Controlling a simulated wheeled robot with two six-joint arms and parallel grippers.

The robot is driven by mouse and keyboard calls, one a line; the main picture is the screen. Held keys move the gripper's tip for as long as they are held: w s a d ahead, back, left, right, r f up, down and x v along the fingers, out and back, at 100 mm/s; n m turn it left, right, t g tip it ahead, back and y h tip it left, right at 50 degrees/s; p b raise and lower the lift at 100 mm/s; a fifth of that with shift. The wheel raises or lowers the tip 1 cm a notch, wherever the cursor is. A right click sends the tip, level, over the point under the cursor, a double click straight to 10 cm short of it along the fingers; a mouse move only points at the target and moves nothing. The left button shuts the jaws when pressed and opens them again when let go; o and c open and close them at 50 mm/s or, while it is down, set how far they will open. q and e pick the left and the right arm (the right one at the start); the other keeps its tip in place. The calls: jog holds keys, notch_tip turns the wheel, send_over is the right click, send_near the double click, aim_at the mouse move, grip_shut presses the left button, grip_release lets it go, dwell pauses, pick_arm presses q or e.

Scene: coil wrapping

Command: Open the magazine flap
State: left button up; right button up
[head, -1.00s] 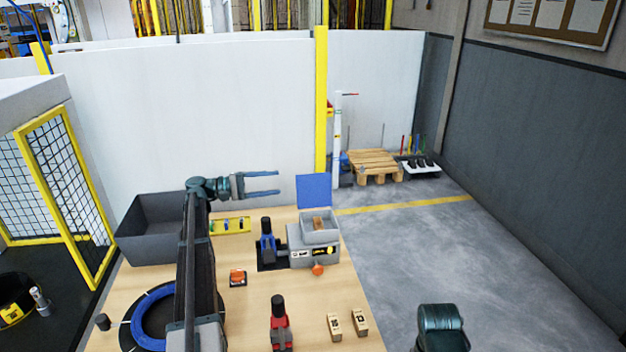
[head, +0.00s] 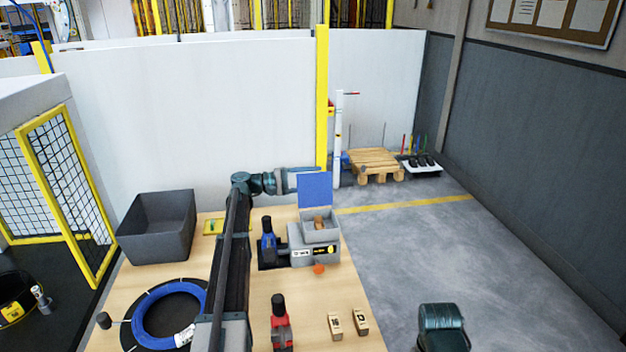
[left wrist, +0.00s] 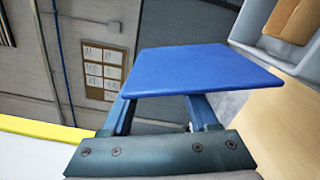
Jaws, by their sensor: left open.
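The magazine (head: 318,228) is a grey box at the back right of the table, with a tan block (head: 319,222) inside. Its blue flap (head: 315,188) stands upright at the back edge, so the box is open on top. The flap also shows large in the left wrist view (left wrist: 205,70). My left gripper (head: 305,171) is at the flap's top, behind it in the head view. Its fingers (left wrist: 163,108) are apart, with their tips hidden by the flap; whether they touch it I cannot tell. My right gripper is out of view.
A blue coil (head: 140,318) lies on a dark disc at the front left. A grey bin (head: 157,240) stands at the back left. A blue-and-black tool (head: 267,240) is left of the magazine. A red tool (head: 280,322) and tan blocks (head: 360,321) are near the front.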

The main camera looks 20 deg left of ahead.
pick_arm(q)
grip_shut()
dwell(1.4)
